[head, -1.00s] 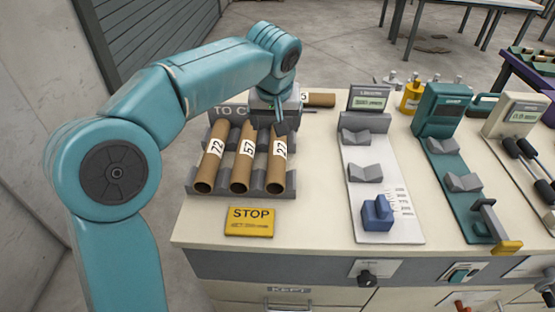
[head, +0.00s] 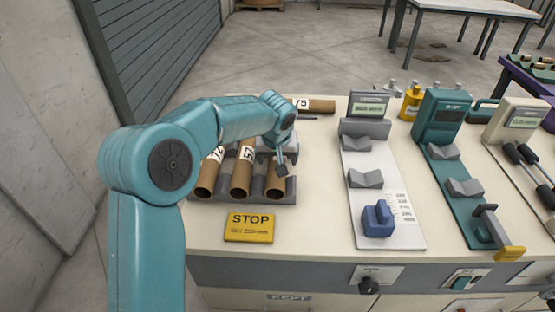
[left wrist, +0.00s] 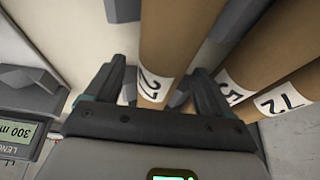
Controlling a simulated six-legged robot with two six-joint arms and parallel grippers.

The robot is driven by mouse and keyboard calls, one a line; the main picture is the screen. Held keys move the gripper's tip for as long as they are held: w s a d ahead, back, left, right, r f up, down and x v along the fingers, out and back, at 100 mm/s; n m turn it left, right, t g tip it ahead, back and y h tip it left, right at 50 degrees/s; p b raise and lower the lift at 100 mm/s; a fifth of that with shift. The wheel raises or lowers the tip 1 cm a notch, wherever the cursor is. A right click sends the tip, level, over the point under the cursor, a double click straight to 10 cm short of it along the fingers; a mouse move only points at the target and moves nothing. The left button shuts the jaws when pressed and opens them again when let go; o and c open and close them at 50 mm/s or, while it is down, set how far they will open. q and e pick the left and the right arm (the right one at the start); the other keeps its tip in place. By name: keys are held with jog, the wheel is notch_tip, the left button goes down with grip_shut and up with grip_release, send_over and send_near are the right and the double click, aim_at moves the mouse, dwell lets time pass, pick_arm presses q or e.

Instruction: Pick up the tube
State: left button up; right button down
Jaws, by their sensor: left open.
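Three brown cardboard tubes lie side by side in a grey rack (head: 227,198) on the bench, marked 72 (head: 207,178), 57 (head: 242,178) and 27 (head: 274,188). My left gripper (head: 281,163) is over the right-hand tube, 27, and my arm hides much of that tube in the head view. In the left wrist view, the open fingers (left wrist: 158,68) stand on either side of tube 27 (left wrist: 178,38), near its label. Tubes 57 (left wrist: 243,65) and 72 (left wrist: 297,92) lie to the right there. I cannot tell whether either finger touches a tube. My right gripper is not in view.
Another brown tube (head: 320,106) lies behind the rack. A yellow STOP plate (head: 250,227) is in front. To the right stand a length gauge (head: 390,217) with a blue block (head: 378,219) and a green device (head: 440,117). The bench between rack and gauge is clear.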

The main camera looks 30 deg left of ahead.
pick_arm(q)
jog(key=shift+w+a+f, duration=0.2)
jog(key=shift+w+f, duration=0.05)
jog(key=shift+f, duration=0.4)
jog(key=c, duration=1.1)
jog(key=shift+r, duration=0.1)
